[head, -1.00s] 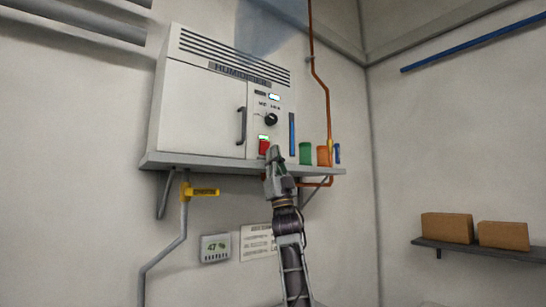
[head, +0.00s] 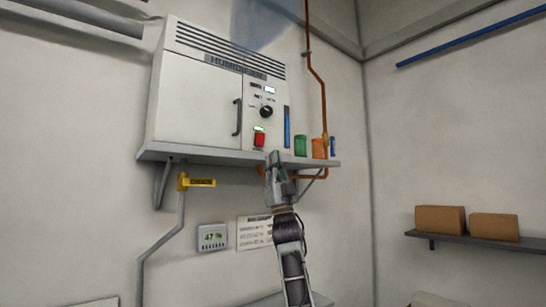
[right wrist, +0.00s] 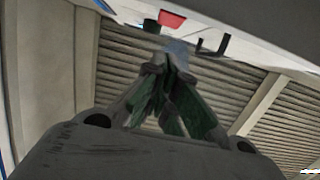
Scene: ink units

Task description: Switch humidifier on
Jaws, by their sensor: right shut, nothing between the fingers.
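The humidifier (head: 195,105) is a white cabinet on a grey wall shelf (head: 215,156). Its right-hand panel has a black knob (head: 267,112), a lit display (head: 270,90) and a red switch (head: 259,140) with a small green light (head: 259,128) above it. My right gripper (head: 273,156) is shut and empty, just below and right of the red switch and apart from it in the head view. In the right wrist view its closed fingers (right wrist: 172,65) point toward a red patch (right wrist: 172,19), probably the switch. My left gripper is not in view.
Green (head: 300,146) and orange (head: 319,148) containers stand at the shelf's right end, near a copper pipe (head: 322,90). A yellow valve handle (head: 200,182) and a meter reading 47 % (head: 212,237) are below. Cardboard boxes (head: 440,220) sit on a shelf at right.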

